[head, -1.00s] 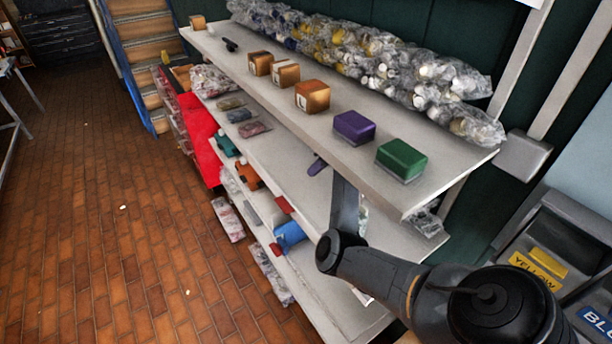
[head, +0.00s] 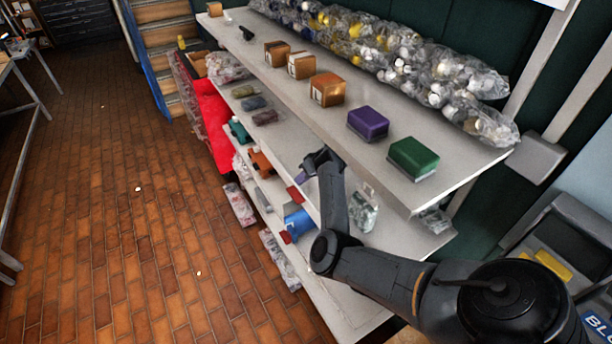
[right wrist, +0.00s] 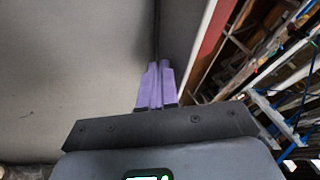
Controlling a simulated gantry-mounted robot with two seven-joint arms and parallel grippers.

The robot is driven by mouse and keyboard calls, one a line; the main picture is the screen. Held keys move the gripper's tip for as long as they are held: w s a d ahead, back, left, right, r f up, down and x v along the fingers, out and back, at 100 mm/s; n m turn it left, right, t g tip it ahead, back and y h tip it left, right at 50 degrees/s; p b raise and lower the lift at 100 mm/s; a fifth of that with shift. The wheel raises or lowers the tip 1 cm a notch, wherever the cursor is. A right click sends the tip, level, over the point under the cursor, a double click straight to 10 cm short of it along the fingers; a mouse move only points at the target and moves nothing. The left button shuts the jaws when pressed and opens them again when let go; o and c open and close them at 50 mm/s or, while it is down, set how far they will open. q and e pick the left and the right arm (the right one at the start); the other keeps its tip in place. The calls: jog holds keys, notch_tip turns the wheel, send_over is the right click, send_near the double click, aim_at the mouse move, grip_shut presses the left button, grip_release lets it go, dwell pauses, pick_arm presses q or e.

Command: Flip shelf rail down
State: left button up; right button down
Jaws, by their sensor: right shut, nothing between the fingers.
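The front edge of a long grey shelf unit (head: 460,175) runs diagonally through the head view. In the right wrist view, a narrow grey strip (right wrist: 184,35) with a dark seam runs along a broad grey panel; it looks like the shelf rail, but I cannot tell whether it is up or down. My right gripper (head: 302,174) is at the front of the middle shelf, below the upper shelf's edge. Its purple fingers (right wrist: 157,82) are shut together with nothing between them, tips close to the seam. Contact is unclear. My left gripper is out of view.
A green box (head: 414,157), a purple box (head: 368,122) and several brown boxes (head: 328,89) stand on the upper shelf, with bagged goods (head: 420,75) behind. A clear bag (head: 364,210) lies right of my forearm. The brick floor (head: 120,230) at left is open.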

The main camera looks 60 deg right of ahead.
dwell(0.4)
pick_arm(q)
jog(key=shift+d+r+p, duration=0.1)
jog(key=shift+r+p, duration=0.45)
pick_arm(e)
jog(key=shift+w+a+r+h, duration=0.1)
jog(key=shift+a+r+h, duration=0.1)
jog(key=shift+h, duration=0.1)
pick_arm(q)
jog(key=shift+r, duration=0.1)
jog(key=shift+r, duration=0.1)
